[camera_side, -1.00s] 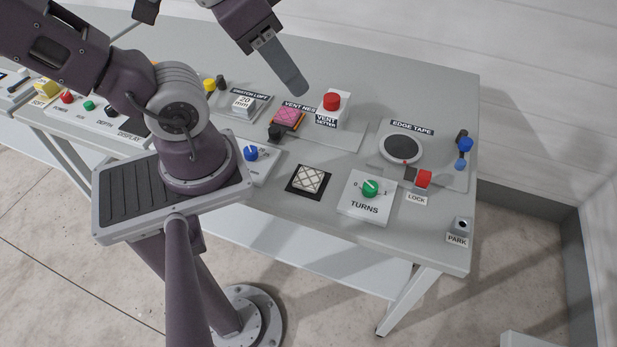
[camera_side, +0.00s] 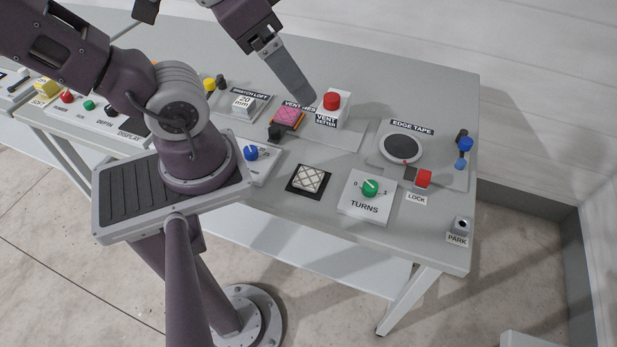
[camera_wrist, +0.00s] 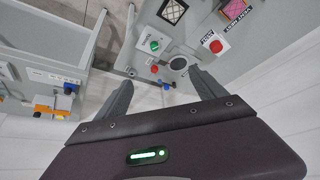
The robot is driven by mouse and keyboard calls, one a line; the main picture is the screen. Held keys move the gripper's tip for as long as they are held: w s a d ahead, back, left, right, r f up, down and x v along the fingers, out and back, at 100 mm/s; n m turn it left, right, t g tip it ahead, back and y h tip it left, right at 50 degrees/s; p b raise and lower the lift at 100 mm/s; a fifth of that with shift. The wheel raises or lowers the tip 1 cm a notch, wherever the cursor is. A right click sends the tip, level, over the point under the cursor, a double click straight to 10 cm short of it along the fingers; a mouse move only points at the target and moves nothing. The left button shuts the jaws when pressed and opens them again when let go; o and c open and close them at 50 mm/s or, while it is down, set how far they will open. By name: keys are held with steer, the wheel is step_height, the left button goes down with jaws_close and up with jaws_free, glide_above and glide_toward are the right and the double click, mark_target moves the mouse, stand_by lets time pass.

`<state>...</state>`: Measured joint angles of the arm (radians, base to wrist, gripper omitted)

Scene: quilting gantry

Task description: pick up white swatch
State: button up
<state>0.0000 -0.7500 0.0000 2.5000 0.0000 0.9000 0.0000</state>
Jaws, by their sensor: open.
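The white swatch (camera_side: 309,179) is a small quilted white square with dark crossing lines. It lies on a black square pad on the table, left of the TURNS panel. In the wrist view the swatch (camera_wrist: 174,10) shows at the top edge. My gripper (camera_side: 307,97) is above the back of the table, up and away from the swatch, near the red VENT button. In the wrist view my gripper (camera_wrist: 158,80) has its two fingers spread wide with nothing between them.
The TURNS panel with a green knob (camera_side: 370,187) stands right of the swatch. A pink swatch (camera_side: 289,115) and a red button (camera_side: 331,101) are behind it.

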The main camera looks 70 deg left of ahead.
steer(key=m+g, duration=0.6)
steer(key=m, duration=0.3)
glide_above(311, 178)
step_height(311, 178, down, 25)
steer(key=shift+s+r, duration=0.1)
steer(key=shift+d+f, duration=0.25)
steer(key=shift+f, duration=0.5)
steer(key=shift+a+f, duration=0.15)
steer(key=shift+f, duration=1.35)
steer(key=shift+a+f, duration=0.15)
steer(key=shift+f, duration=1.3)
steer(key=shift+c, duration=0.2)
